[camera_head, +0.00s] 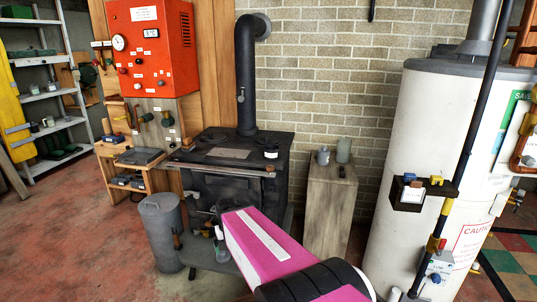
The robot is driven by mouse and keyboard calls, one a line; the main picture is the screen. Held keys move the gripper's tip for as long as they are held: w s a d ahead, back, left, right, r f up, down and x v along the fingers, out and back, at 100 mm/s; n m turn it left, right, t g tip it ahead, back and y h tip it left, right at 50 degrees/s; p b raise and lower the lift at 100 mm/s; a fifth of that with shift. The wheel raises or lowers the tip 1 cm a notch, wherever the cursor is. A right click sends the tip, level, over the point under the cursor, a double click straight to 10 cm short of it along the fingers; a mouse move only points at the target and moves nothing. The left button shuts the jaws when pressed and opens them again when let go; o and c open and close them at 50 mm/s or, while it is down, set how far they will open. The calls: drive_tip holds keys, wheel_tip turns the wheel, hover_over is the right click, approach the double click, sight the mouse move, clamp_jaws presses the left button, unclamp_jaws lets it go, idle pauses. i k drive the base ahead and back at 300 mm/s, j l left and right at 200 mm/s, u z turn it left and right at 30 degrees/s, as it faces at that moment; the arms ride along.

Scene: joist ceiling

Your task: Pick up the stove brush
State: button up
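I cannot clearly make out the stove brush. A small upright item with a pale, greenish body (220,247) stands low in front of the black stove (228,190), just left of my arm; it is too small to tell whether it is the brush. My magenta and white arm reaches from the bottom edge up toward the stove front and covers part of it and the floor there.
A grey cylindrical bin (161,232) stands left of the stove. A grey wooden pedestal (331,207) with two grey canisters stands right of it. A large white tank (425,150) fills the right. A low wooden bench (112,182) is at left. Red floor is open at lower left.

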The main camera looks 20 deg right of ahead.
sight(188, 146)
drive_tip(key=i+j+z, duration=0.1)
drive_tip(key=j+z, duration=0.45)
drive_tip(key=z, duration=0.25)
drive_tip(key=j+z, duration=0.2)
drive_tip(key=j, duration=1.35)
drive_tip(key=j+z, duration=0.2)
drive_tip(key=j, duration=1.3)
drive_tip(key=i+l, duration=0.35)
drive_tip(key=l, duration=0.15)
